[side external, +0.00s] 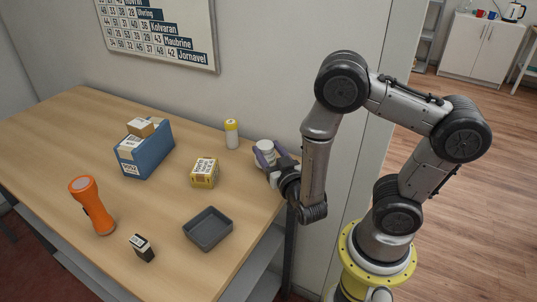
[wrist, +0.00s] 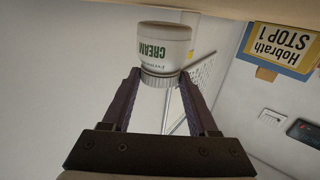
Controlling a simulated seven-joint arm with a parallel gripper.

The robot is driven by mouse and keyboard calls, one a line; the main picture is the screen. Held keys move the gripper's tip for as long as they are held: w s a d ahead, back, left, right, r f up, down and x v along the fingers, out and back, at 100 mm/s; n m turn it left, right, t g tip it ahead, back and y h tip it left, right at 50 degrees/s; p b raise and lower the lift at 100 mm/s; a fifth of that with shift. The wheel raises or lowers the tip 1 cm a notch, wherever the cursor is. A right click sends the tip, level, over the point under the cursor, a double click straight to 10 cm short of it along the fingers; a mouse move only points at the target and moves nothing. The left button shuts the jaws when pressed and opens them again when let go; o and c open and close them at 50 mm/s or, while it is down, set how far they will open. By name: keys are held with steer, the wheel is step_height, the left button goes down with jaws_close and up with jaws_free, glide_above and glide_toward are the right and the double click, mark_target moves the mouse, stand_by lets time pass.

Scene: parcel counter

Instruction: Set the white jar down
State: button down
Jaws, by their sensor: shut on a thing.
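The white jar (side external: 265,148) is at the right back of the wooden table, close to the wall. My gripper (side external: 269,160) is shut on it, with a purple finger on either side. In the wrist view the jar (wrist: 165,42) shows a CREAM label and a ribbed lid between my fingertips (wrist: 160,74). That picture is upside down, with the wooden surface along its top edge. The jar looks upright, with its base close to the wood. I cannot tell whether it touches.
A yellow-capped white bottle (side external: 232,134) and a yellow box (side external: 205,172) stand left of the jar. A grey tray (side external: 208,229), blue bin (side external: 147,155), orange flashlight (side external: 92,205) and small black-and-white box (side external: 142,247) are farther off. Bare wood (side external: 247,188) lies in front of the jar.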

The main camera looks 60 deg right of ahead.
steer(key=shift+f, duration=0.5)
steer(key=shift+f, duration=0.2)
steer(key=shift+c, duration=0.8)
jaws_free()
steer(key=shift+s, duration=0.1)
